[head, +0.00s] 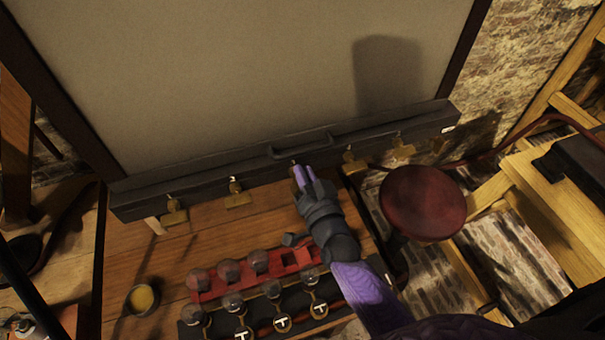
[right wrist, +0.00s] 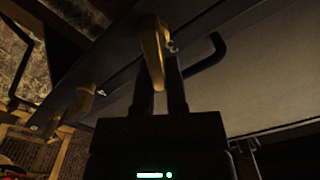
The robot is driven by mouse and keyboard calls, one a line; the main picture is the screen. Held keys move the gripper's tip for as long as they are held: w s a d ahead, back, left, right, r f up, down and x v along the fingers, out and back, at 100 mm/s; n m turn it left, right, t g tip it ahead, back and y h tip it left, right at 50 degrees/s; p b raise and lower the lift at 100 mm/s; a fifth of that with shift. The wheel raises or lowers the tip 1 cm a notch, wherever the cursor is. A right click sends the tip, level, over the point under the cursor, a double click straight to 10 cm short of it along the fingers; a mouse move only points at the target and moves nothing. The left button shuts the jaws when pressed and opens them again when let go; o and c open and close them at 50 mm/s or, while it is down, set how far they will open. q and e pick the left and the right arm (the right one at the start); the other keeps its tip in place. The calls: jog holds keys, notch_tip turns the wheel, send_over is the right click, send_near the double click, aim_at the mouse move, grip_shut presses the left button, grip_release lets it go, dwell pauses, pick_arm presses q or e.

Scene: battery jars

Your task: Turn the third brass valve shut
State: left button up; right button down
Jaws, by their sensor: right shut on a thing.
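A dark rail (head: 200,185) runs along the bottom of a large pale panel and carries several brass valves. From the left, the first valve (head: 175,212) and second valve (head: 238,196) have their handles pointing down. My right gripper (head: 300,174) is at the third valve and mostly hides it. In the right wrist view my right gripper (right wrist: 160,92) is shut on this valve's brass handle (right wrist: 152,62), which lies between the fingers. The fourth valve (head: 353,163) and fifth valve (head: 403,150) are to the right. My left gripper is not in view.
A black bar handle (head: 298,145) sits on the rail just above my right gripper. Below on the wooden bench (head: 140,255) are a red rack (head: 215,289) of jars, dark jars with tags, and a yellow-filled cup (head: 142,299). A round red stool (head: 422,202) stands right.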

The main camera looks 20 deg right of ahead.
jog(key=m, duration=0.1)
jog(key=m+b, duration=0.1)
jog(key=m, duration=0.1)
jog(key=d+f+m, duration=0.1)
jog(key=m, duration=0.1)
jog(key=m+b, duration=0.1)
jog(key=m, duration=0.2)
jog(key=f+m+b, duration=0.1)
jog(key=m, duration=0.2)
jog(key=shift+d+f, duration=0.1)
jog(key=shift+m, duration=0.4)
dwell(0.3)
jog(key=c, duration=0.7)
grip_release()
jog(key=shift+o, duration=0.2)
jog(key=s, duration=1)
jog(key=shift+d+b, duration=0.2)
jog(key=shift+b, duration=0.15)
